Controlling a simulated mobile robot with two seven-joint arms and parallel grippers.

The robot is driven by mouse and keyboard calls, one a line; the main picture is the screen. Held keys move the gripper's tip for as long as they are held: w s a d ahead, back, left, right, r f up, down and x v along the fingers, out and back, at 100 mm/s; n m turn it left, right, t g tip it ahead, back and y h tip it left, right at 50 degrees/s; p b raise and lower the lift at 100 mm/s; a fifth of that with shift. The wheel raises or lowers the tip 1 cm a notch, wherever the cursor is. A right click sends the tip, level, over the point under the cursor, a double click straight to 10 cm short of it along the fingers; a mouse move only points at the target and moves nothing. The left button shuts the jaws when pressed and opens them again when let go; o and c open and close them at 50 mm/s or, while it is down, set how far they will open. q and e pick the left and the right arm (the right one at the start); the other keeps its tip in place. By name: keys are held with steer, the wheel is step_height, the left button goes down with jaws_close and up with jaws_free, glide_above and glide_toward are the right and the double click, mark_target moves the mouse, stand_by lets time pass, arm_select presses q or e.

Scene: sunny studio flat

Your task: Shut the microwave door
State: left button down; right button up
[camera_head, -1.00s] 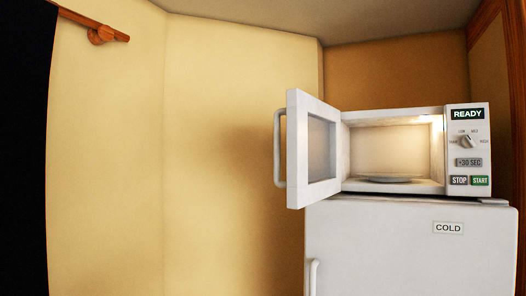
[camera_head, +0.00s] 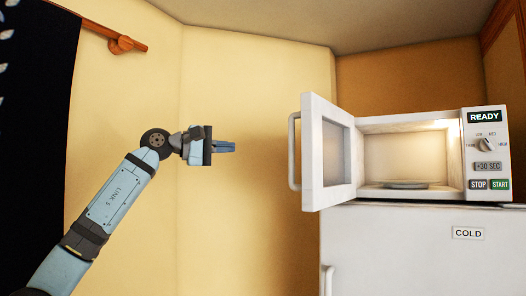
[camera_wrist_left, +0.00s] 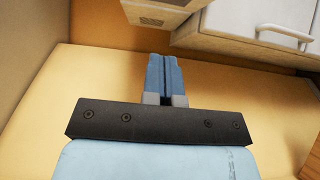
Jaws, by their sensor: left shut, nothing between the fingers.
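The white microwave (camera_head: 410,160) sits on top of the fridge with its door (camera_head: 325,155) swung wide open to the left. The door's handle (camera_head: 293,152) is on its left side. A plate or turntable (camera_head: 403,185) lies inside the lit cavity. My left gripper (camera_head: 232,146) is shut and empty, left of the door handle and apart from it, pointing right. In the left wrist view the shut fingers (camera_wrist_left: 164,78) show in the middle. My right gripper is not in view.
The white fridge (camera_head: 400,245) stands below the microwave, with a COLD label. A wooden rail (camera_head: 115,40) is on the wall at upper left, beside a dark curtain-like surface (camera_head: 30,120). The space between my left gripper and the door is clear.

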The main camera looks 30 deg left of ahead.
arm_select(q)
steer(key=s+d+p+x, duration=0.2)
steer(key=p+x, duration=0.2)
steer(key=x, duration=0.8)
steer(key=shift+w+d, duration=0.25)
steer(key=shift+d, duration=0.2)
steer(key=shift+f, duration=0.15)
